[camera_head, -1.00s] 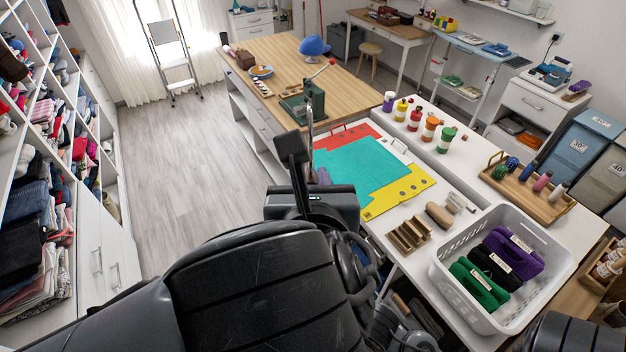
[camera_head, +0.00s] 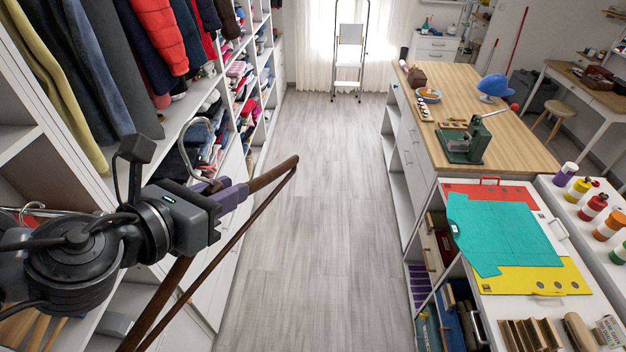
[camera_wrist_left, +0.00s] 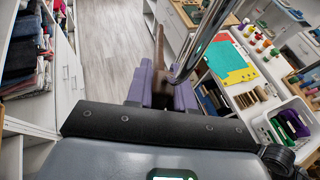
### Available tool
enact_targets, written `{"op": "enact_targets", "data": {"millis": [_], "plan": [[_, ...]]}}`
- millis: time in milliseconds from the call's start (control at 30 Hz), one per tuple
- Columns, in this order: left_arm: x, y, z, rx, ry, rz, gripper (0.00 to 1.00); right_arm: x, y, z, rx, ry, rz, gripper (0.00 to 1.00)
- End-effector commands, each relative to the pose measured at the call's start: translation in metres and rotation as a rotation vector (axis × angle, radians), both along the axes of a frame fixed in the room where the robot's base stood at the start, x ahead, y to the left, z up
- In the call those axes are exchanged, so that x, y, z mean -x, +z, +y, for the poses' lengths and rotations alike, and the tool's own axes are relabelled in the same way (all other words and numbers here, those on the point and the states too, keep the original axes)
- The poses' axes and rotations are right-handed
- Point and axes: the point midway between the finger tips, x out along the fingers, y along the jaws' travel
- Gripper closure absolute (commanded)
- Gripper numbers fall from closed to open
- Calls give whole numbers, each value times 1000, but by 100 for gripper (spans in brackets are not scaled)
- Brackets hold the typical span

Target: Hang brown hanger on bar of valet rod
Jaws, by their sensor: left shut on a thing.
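The brown hanger (camera_head: 255,222) is a wooden hanger with a chrome hook. My left gripper (camera_head: 230,194) has purple fingers and is shut on the hanger near the base of its hook. The hook (camera_head: 203,123) curves up above the fingers, in front of the shelving. The hanger is held in the air, tilted, over the aisle beside the left shelving. In the left wrist view the hanger (camera_wrist_left: 159,62) stands between the purple fingers, with the hook close to the camera. I cannot make out the valet rod's bar for certain. My right gripper is out of view.
The left shelving (camera_head: 70,135) holds hanging coats and folded clothes, close to my left arm. A chrome curved piece (camera_head: 32,208) shows in a cubby there. The grey floor (camera_head: 310,200) is clear. A wooden-topped counter (camera_head: 480,85) and a white worktable (camera_head: 530,315) stand right.

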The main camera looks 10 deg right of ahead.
Motion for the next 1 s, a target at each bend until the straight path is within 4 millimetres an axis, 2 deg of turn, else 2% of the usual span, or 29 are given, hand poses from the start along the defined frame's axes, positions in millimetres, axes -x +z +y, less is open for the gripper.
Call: {"op": "enact_targets", "data": {"millis": [33, 100, 400, 700, 1000], "plan": [[-4, -16, 23, 0, 32, 7, 100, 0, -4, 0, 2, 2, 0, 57], [-6, -30, 51, 0, 69, 8, 100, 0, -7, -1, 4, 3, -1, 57], [1, -86, 157, -4, 218, 7, 100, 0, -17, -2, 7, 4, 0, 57], [28, -124, 240, -1, 332, 7, 100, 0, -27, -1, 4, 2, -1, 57], [61, -142, 298, -2, 398, 3, 100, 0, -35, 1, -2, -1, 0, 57]]}}
